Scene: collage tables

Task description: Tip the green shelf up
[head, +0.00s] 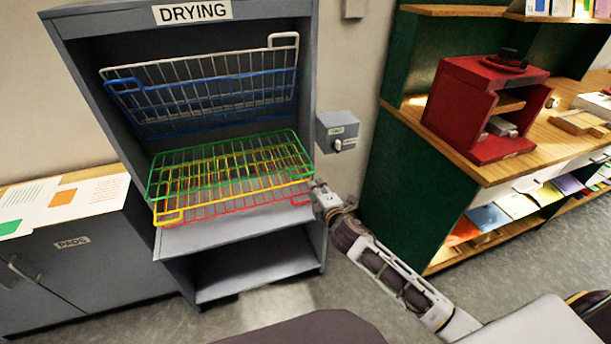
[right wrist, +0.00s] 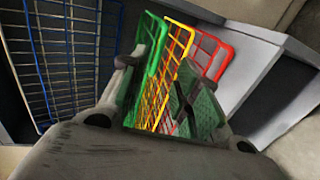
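The green wire shelf (head: 205,170) lies down, nearly level, in the grey drying rack, above the yellow shelf (head: 190,212) and the red shelf (head: 225,210). My right gripper (head: 318,188) is at the front right corner of these shelves. In the right wrist view its fingers (right wrist: 160,80) are spread apart. The edges of the green shelf (right wrist: 153,60) and yellow shelf (right wrist: 175,50) show between or just beyond them; I cannot tell whether the fingers touch either. The red shelf (right wrist: 213,57) is beyond the right finger. My left gripper is not in view.
A white shelf (head: 150,72) and a blue shelf (head: 210,95) stand tipped up at the back of the rack (head: 85,75). A grey control box (head: 338,131) is on the wall to the right. A green cabinet (head: 415,185) with a wooden top stands further right.

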